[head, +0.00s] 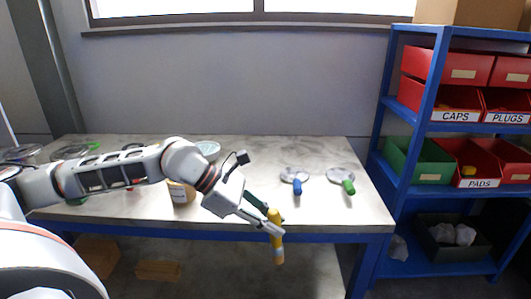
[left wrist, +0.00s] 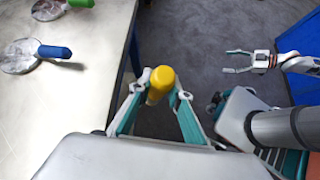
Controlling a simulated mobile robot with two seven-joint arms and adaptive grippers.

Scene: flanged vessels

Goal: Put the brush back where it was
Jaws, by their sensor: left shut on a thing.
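The brush, a yellow stick-like thing (head: 277,243), hangs roughly upright in my left gripper (head: 270,218), just off the front edge of the table. In the left wrist view its rounded yellow end (left wrist: 160,80) shows between the two fingertips of the left gripper (left wrist: 161,95), which are shut on it. No bristles can be made out. My right gripper (left wrist: 238,61) shows in the left wrist view, away to the right over the floor, with its fingers apart and empty.
The grey table (head: 330,215) holds a disc with a blue handle (head: 297,187), a disc with a green handle (head: 348,187) and a tan jar (head: 181,193). A clear dish (head: 208,149) stands farther back. A blue shelf (head: 385,110) with bins stands at right. The table's front right is bare.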

